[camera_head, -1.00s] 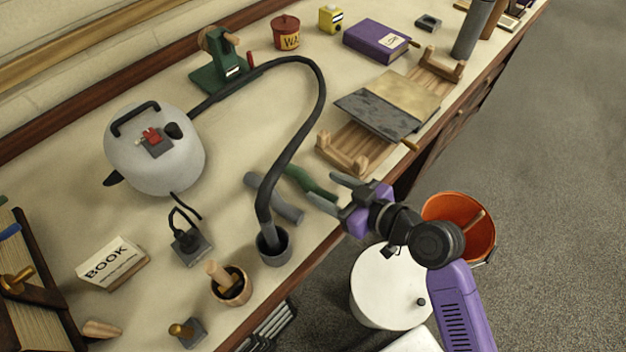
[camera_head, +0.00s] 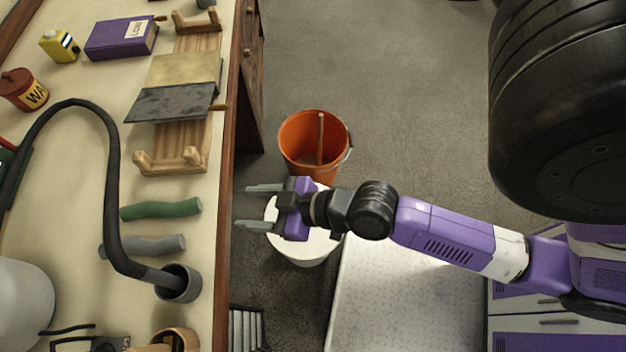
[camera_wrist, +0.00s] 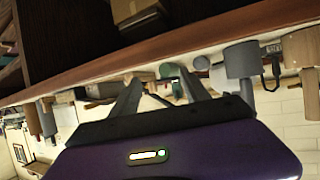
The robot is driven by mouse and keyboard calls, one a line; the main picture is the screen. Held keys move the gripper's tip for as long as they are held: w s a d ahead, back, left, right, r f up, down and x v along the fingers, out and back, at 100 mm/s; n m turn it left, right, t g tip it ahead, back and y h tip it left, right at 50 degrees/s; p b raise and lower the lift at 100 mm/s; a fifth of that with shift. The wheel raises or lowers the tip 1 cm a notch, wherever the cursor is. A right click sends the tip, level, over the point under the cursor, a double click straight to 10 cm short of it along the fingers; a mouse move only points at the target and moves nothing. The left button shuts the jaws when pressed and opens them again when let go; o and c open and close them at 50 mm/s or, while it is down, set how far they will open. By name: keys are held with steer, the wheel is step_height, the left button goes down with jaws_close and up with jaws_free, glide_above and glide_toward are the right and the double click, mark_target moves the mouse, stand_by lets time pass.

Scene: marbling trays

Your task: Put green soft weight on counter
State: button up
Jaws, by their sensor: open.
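The green soft weight (camera_head: 161,209), a wavy sausage shape, lies on the cream-topped bench (camera_head: 60,205) near its wooden front edge, just beyond a similar grey weight (camera_head: 150,246). My gripper (camera_head: 262,207) is open and empty. Its fingers point at the bench from the right, apart from the green weight, and appear just outside the front edge. In the wrist view the open fingers (camera_wrist: 158,86) reach toward the bench edge, with a small green patch between them that may be the weight. A pale speckled counter top (camera_head: 390,300) shows at the lower right.
An orange bucket (camera_head: 312,150) and a white round container (camera_head: 300,248) stand on the floor below my gripper. A grey cup (camera_head: 180,284) with a black hose (camera_head: 112,190) is near the weights. A wooden rack (camera_head: 178,150) holding a slab lies beyond them.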

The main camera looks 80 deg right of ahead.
steer(key=s+a+r+t, duration=0.1)
steer(key=s+a+r, duration=0.2)
steer(key=s+r, duration=0.6)
steer(key=s, duration=0.4)
steer(key=shift+s+r+t, duration=0.15)
steer(key=shift+s+t, duration=0.05)
steer(key=shift+t, duration=0.2)
steer(key=shift+a, duration=0.1)
